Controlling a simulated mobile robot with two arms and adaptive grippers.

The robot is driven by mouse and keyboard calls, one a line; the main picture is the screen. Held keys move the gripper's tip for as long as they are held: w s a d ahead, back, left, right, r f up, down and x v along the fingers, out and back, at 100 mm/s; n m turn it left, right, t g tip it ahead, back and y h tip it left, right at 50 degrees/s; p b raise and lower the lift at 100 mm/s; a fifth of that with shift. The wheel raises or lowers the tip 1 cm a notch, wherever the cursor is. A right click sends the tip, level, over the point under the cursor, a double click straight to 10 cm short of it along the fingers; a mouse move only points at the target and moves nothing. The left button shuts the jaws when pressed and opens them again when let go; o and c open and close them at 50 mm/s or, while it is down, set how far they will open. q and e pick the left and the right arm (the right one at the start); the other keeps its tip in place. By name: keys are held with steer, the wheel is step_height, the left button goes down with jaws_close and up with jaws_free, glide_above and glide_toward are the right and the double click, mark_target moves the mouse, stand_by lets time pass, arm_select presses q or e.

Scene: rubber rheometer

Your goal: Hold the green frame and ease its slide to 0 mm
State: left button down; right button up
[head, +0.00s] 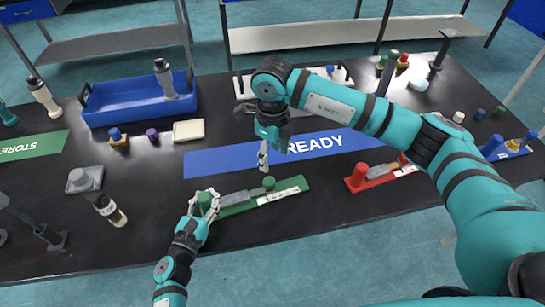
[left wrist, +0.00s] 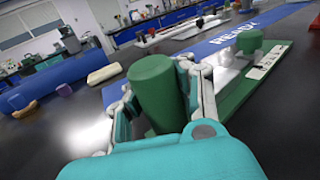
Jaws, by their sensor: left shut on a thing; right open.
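The green frame (head: 236,208) lies on the dark table in front of the blue READY mat. Its thick green post (head: 205,200) stands at its left end and also shows large in the left wrist view (left wrist: 157,88). My left gripper (head: 207,203) is shut on this post, with a finger on each side of it. The frame's grey slide (head: 236,197) carries a small green knob (head: 269,183), beside a white scale strip (head: 282,193). The scale reading is too small to tell. My right gripper (head: 264,155) is open and empty, above the mat behind the knob and apart from it.
A red frame (head: 380,178) of similar shape lies to the right, under my right arm. The blue READY mat (head: 220,162) lies behind the green frame. A blue tray (head: 130,103) is at the back left.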

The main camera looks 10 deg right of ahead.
arm_select(q)
steer(key=c, duration=1.1)
jaws_free()
steer(key=shift+s, duration=0.1)
